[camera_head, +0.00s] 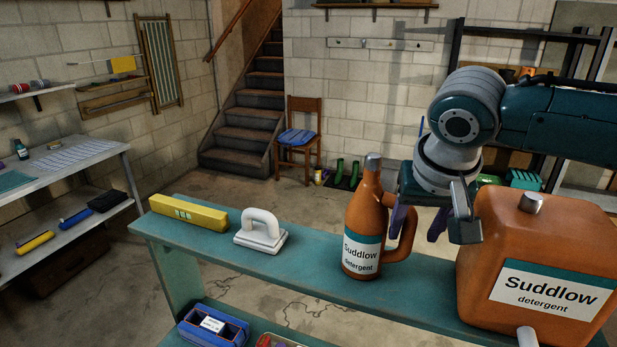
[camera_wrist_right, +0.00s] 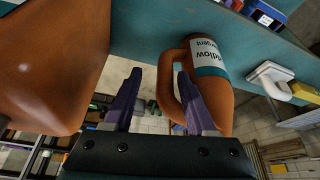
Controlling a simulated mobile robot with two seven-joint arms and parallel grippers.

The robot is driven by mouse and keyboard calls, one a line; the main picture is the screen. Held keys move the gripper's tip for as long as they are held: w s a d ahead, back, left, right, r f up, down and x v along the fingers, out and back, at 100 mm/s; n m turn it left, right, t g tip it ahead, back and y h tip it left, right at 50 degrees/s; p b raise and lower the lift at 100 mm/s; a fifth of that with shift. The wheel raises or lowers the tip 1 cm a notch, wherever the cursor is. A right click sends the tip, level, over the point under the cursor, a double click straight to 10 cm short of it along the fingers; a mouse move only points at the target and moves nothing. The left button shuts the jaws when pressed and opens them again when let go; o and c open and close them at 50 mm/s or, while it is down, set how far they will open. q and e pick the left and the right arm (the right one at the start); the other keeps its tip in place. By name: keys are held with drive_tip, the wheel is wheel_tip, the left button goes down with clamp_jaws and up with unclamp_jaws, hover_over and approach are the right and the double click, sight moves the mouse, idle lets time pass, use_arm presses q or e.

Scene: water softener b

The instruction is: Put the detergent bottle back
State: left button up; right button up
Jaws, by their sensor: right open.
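The detergent bottle (camera_head: 362,215) is orange-brown with a grey cap and a "Suddlow detergent" label. It stands upright on the teal shelf (camera_head: 290,272), its loop handle on the right. My right gripper (camera_head: 418,226) is open beside the handle, its purple fingers pointing down. In the right wrist view, the bottle (camera_wrist_right: 212,75) is at right. The handle's outer bar appears between the spread fingers of my gripper (camera_wrist_right: 158,75), close to one finger; I cannot tell whether that finger is inside the loop. My left gripper is out of view.
A large orange "Suddlow" jug (camera_head: 540,245) stands close on the right of my right gripper. A white handled block (camera_head: 262,232) and a yellow box (camera_head: 188,212) sit left of the bottle. A blue crate (camera_head: 213,328) is lower down. The shelf between block and bottle is clear.

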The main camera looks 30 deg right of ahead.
drive_tip(key=v, duration=0.9)
drive_tip(key=s+a+f+n+y, duration=0.3)
drive_tip(key=s+a+f+n, duration=0.5)
drive_tip(key=a, duration=0.5)
drive_tip(key=s+f+n, duration=0.1)
drive_tip(key=s, duration=0.9)
drive_tip(key=shift+d+f+b, duration=0.2)
drive_tip(key=shift+f+b, duration=0.2)
drive_tip(key=shift+s+f, duration=0.1)
drive_tip(key=shift+s, duration=0.1)
